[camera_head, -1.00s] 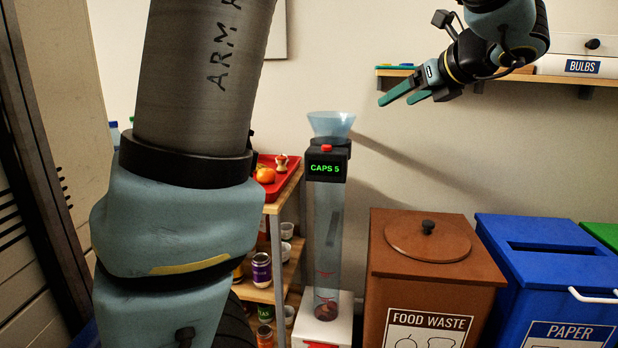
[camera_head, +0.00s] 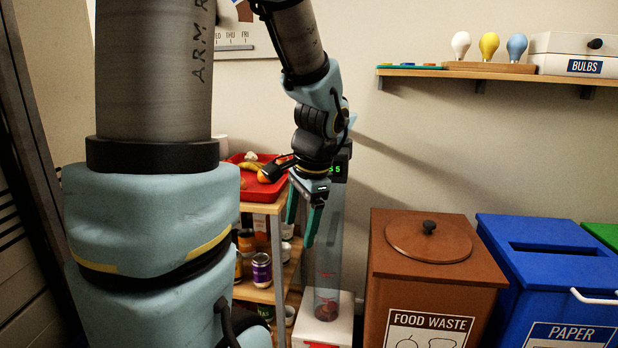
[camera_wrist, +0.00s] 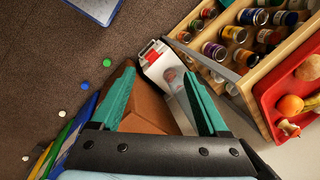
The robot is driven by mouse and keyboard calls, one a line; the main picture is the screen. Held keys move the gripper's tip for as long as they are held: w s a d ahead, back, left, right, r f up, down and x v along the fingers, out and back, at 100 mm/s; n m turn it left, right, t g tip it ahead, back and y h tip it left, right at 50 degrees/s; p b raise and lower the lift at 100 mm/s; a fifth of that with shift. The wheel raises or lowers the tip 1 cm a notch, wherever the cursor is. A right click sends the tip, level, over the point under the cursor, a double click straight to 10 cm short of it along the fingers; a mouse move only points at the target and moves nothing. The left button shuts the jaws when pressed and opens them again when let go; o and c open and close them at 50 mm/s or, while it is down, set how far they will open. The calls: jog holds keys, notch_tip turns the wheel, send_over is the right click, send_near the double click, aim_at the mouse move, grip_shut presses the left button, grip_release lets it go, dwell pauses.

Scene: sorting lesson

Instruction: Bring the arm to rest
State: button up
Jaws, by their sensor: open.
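My gripper (camera_head: 302,215) hangs with its green fingers pointing down, in front of the clear cap tube (camera_head: 328,255) and beside the shelf unit with the red tray. The fingers are apart with nothing between them. In the wrist view my gripper (camera_wrist: 160,95) also shows open and empty, above the brown food waste bin (camera_wrist: 150,108) and the tube's white base (camera_wrist: 158,62). My arm hides the tube's funnel and part of its green display.
The red tray (camera_head: 276,191) with fruit tops a shelf of jars and cans. The food waste bin (camera_head: 385,268) and blue paper bin (camera_head: 500,262) stand right. A wall shelf (camera_head: 450,73) holds bulbs. Several caps, one green (camera_wrist: 107,62), lie on the floor.

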jog(key=s+a+f+n+h, duration=0.2)
jog(key=s+a+f+n, duration=0.3)
jog(key=n, duration=0.6)
notch_tip(320, 180, up, 13)
jog(key=p, duration=1.2)
jog(key=shift+w+m, duration=0.3)
jog(key=shift+w, duration=0.05)
dwell(1.0)
